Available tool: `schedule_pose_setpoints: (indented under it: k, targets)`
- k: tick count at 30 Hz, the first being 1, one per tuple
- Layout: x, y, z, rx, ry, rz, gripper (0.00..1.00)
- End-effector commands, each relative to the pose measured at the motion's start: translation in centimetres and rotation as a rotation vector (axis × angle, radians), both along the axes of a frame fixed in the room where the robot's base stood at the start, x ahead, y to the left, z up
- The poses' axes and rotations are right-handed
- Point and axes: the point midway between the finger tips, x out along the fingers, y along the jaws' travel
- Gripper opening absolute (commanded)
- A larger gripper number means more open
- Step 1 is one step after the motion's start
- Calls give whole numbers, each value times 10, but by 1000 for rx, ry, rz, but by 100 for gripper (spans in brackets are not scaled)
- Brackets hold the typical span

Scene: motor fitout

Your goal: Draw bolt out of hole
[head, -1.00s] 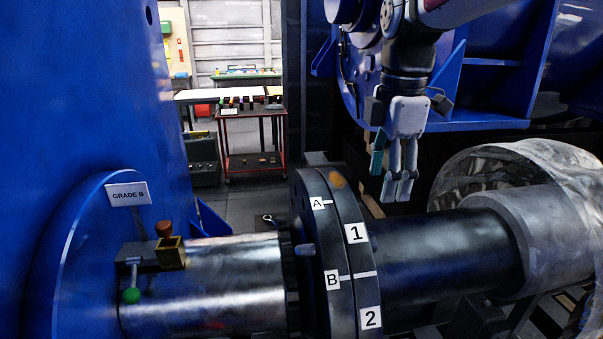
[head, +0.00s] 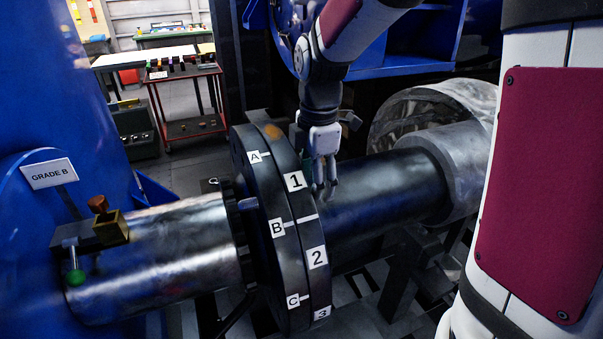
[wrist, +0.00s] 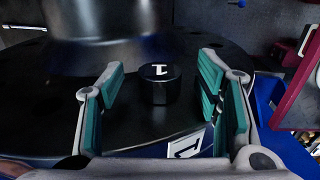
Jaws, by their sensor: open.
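A round black bolt head (wrist: 160,86) with a white mark on top stands up from the dark flange face in the wrist view. My gripper (head: 325,188) is open beside the flange joint (head: 307,232), close to the right-hand shaft. In the wrist view its teal-padded fingers stand on either side of the bolt head, with gaps showing. The label 1 (head: 294,181) is near this spot on the flange rim and also shows in the wrist view (wrist: 186,146). In the head view the bolt head cannot be made out.
The dark right shaft (head: 375,190) runs close beside my gripper, and a clear-wrapped part (head: 400,108) is behind it. The left shaft (head: 170,255) carries a brass block (head: 110,228) and a green-knobbed lever (head: 75,277). A red cart (head: 190,127) stands behind.

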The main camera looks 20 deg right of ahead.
Motion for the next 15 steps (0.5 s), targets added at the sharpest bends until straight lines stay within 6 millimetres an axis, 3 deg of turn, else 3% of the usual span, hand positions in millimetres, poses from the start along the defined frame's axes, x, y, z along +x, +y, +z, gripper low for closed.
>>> schedule_pose_setpoints:
  k: [11, 12, 15]
  targets:
    - [1, 0, -7, 0, -1, 0, 58]
    - [1, 0, -7, 0, -1, 0, 56]
    - [1, 0, -6, 0, -1, 0, 33]
